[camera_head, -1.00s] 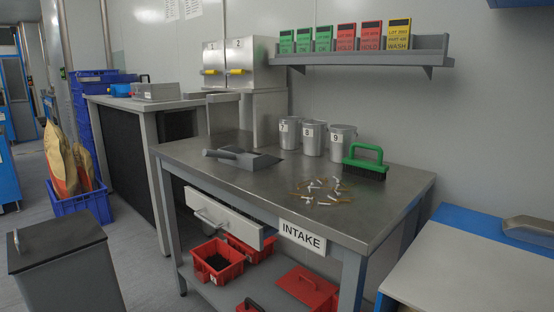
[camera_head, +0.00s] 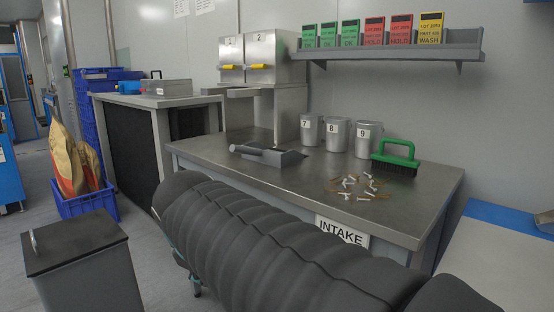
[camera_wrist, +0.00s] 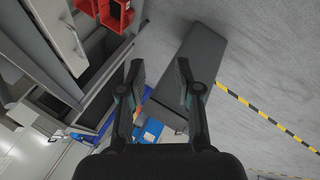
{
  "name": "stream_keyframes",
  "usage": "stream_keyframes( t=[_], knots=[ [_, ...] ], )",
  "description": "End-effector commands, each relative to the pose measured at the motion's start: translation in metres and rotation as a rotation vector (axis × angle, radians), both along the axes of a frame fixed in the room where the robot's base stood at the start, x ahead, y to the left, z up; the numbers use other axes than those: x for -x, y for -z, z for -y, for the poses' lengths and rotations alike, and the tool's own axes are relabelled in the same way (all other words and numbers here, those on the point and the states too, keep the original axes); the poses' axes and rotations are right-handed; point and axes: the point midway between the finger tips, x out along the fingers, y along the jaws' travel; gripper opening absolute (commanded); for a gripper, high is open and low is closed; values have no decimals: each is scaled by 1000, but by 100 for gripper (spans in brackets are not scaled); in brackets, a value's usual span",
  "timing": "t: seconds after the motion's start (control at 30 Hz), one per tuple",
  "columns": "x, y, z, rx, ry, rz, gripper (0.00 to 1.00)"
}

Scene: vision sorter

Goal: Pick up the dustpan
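The grey dustpan (camera_head: 285,158) lies on the metal table (camera_head: 320,205), its handle pointing left. It is in the left half of the tabletop, and nothing is touching it from my side. In the wrist view, my gripper (camera_wrist: 160,75) is open and empty, its two dark fingers spread apart. It is off the table, facing the floor area with a bin. The dustpan does not show in the wrist view. In the head view, my dark ribbed arm crosses in front of the table and hides its front side.
A green-handled brush (camera_head: 396,160) and three numbered cans (camera_head: 337,134) stand behind scattered small pieces (camera_head: 358,187) on the table. A lidded bin (camera_head: 88,270) stands on the floor at left. Red bins (camera_wrist: 118,15) show in the wrist view. A shelf (camera_head: 400,54) hangs above.

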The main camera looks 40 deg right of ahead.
Motion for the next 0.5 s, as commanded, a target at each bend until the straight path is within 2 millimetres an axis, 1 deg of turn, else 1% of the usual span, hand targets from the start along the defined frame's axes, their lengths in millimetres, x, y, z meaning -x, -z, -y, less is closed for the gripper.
stream_keyframes(
  t=[0.03, 0.07, 0.1, 0.17, 0.2, 0.27, 0.3, 0.37, 0.4, 0.5],
  knots=[
    [-21, -9, 21, 99, -57, -35, 33],
    [-32, -17, 33, 161, -95, -60, 33],
    [-46, -27, 50, 244, -144, -96, 33],
    [-66, -41, 75, 364, -215, -158, 33],
    [-79, -51, 93, 442, -260, -205, 33],
    [-98, -64, 119, 555, -325, -284, 33],
    [-109, -73, 137, 626, -366, -339, 33],
    [-126, -85, 163, 730, -425, -434, 33],
    [-136, -93, 181, 793, -462, -500, 33],
    [-158, -110, 221, 925, -542, -669, 33]
  ],
)
